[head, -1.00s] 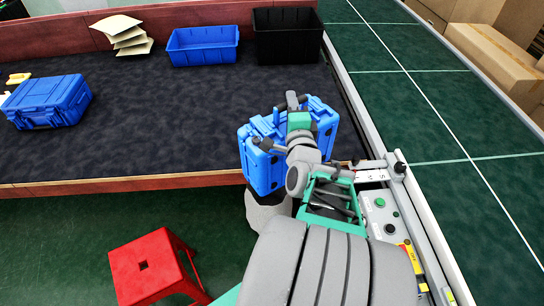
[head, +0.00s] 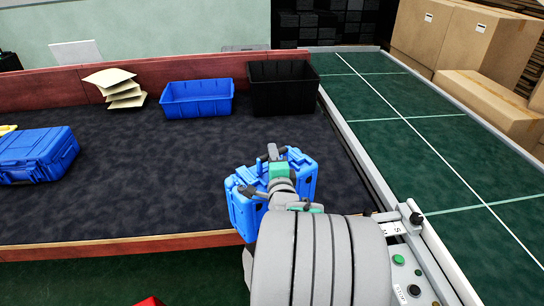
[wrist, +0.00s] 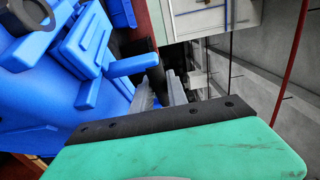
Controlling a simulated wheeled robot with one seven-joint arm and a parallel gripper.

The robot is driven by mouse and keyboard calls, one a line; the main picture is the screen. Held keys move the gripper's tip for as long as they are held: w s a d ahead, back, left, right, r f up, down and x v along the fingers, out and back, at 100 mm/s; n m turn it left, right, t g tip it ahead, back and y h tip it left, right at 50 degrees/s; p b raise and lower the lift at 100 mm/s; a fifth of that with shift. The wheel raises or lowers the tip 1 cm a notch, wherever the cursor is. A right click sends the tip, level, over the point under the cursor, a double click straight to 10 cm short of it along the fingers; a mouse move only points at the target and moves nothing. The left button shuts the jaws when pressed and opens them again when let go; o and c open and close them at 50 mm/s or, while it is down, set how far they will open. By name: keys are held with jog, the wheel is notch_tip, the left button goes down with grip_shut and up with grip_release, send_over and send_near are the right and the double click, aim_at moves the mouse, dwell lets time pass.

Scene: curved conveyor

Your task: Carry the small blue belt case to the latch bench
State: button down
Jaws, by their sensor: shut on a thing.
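A blue case (head: 243,212) with latches is held in my gripper (head: 277,168), which is shut on it. The case hangs at the front edge of the dark-topped bench (head: 150,195), and I cannot tell how high it is above it. In the wrist view the blue case (wrist: 40,105) fills the left side, close to my gripper's grey fingers (wrist: 160,88). The grip point itself is partly hidden. A second, larger-looking blue case (head: 38,155) lies on the bench at the left. I cannot tell whether this bench is the latch bench.
A blue bin (head: 197,98), a black bin (head: 283,88) and a stack of beige sheets (head: 118,88) stand at the bench's back. A green conveyor (head: 430,150) runs along the right behind a metal rail, with cardboard boxes (head: 466,48) beyond. The bench's middle is clear.

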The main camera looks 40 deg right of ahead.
jog(key=shift+w+d+f+b, duration=0.1)
jog(key=shift+w+f+b, duration=0.1)
jog(key=shift+f+b, duration=0.15)
notch_tip(320, 180, down, 3)
jog(key=shift+w+r+b, duration=0.15)
jog(key=shift+r+b, duration=0.05)
jog(key=shift+b, duration=0.85)
jog(key=shift+f, duration=0.1)
jog(key=c, duration=1.7)
grip_release()
jog(key=shift+f, duration=0.25)
jog(key=shift+c, duration=0.2)
jog(key=o, duration=0.4)
jog(key=shift+o, duration=0.2)
jog(key=shift+r, duration=0.15)
